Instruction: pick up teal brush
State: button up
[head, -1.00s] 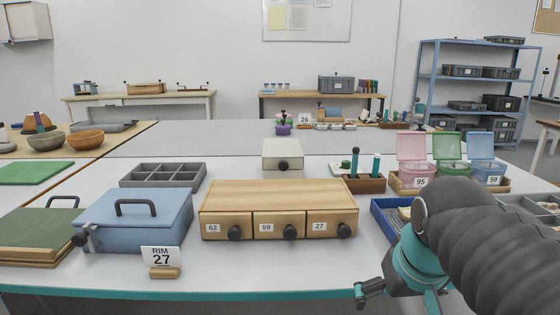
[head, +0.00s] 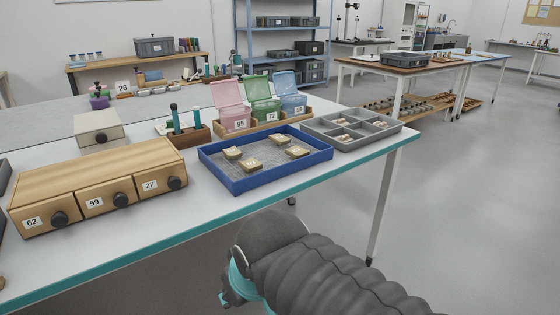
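A small brown wooden holder (head: 189,136) stands on the near table, left of the colored lidded boxes. Two upright teal tools rise from it: one with a dark top (head: 174,118) at the left and a plain teal one (head: 197,119) at the right. I cannot tell which is a brush, as no bristles show clearly. My gripper (head: 229,298) is at the bottom of the head view, in front of the table edge and well apart from the holder. My arm hides most of it, so its fingers cannot be read.
A blue tray (head: 211,172) with several sherds lies on the near table, beside a grey compartment tray (head: 388,131). A drawer unit (head: 100,175) marked 62, 59, 27 stands left. Pink, green and blue boxes stand behind the blue tray. Open floor (head: 470,210) lies to the right.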

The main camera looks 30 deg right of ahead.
aim_at(173, 106)
jog(key=k, duration=1.15)
jog(key=z, duration=0.7)
jog(key=i, duration=0.55)
jog(key=z, duration=0.75)
jog(key=i, duration=0.75)
jog(key=u, duration=0.8)
jog(key=i, duration=0.6)
jog(key=u, duration=0.75)
